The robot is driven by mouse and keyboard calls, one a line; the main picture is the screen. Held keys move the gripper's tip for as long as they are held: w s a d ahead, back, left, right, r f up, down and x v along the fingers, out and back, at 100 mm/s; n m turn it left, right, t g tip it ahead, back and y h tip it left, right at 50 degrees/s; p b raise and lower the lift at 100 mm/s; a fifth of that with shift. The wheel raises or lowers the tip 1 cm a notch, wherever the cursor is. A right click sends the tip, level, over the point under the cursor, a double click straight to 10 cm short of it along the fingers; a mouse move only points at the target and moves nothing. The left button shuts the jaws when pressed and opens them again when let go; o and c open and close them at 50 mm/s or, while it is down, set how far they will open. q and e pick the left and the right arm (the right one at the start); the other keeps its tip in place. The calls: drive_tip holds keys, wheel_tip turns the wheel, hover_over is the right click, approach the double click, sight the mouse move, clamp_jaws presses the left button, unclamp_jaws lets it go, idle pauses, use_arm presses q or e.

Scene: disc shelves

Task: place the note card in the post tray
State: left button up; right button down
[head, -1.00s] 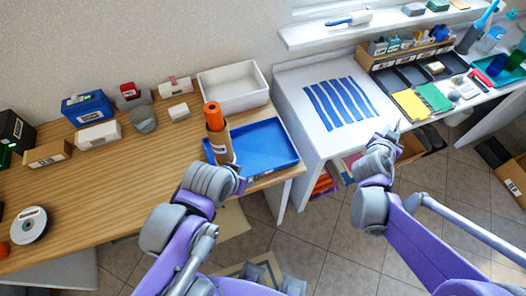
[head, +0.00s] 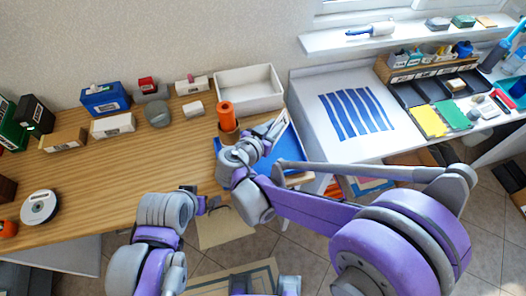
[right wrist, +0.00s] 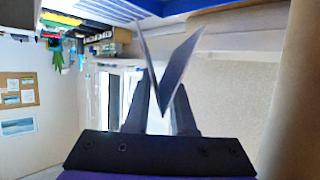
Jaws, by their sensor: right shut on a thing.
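The note card is a folded pale card, a V shape in the right wrist view (right wrist: 178,72). My right gripper (head: 263,140) is shut on it, and the fingers show in the right wrist view (right wrist: 161,98). In the head view the gripper is over the blue tray (head: 291,150), which looks like the post tray; my right arm covers part of it.
An orange roll in a brown holder (head: 228,122) stands close left of my right gripper. A white open bin (head: 248,90) is behind the blue tray. Boxes and a tape roll (head: 158,114) line the desk's back. The front left of the wooden desk (head: 110,190) is mostly clear.

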wheel_tip(320, 180, down, 5)
drive_tip(key=b, duration=0.3)
drive_tip(key=shift+f, duration=0.2)
drive_tip(key=shift+s+f+b, duration=0.15)
drive_tip(key=shift+f+b, duration=0.35)
drive_tip(key=shift+f, duration=0.15)
drive_tip(key=f+b, duration=0.2)
drive_tip(key=f, duration=0.1)
drive_tip(key=shift+w+f, duration=0.1)
drive_tip(key=shift+w, duration=0.1)
drive_tip(key=shift+s, duration=0.1)
drive_tip(key=c, duration=0.7)
unclamp_jaws()
use_arm(q)
wheel_tip(320, 180, down, 8)
drive_tip(key=s, duration=0.2)
drive_tip(key=shift+r, duration=0.25)
use_arm(e)
drive_tip(key=shift+r, duration=0.2)
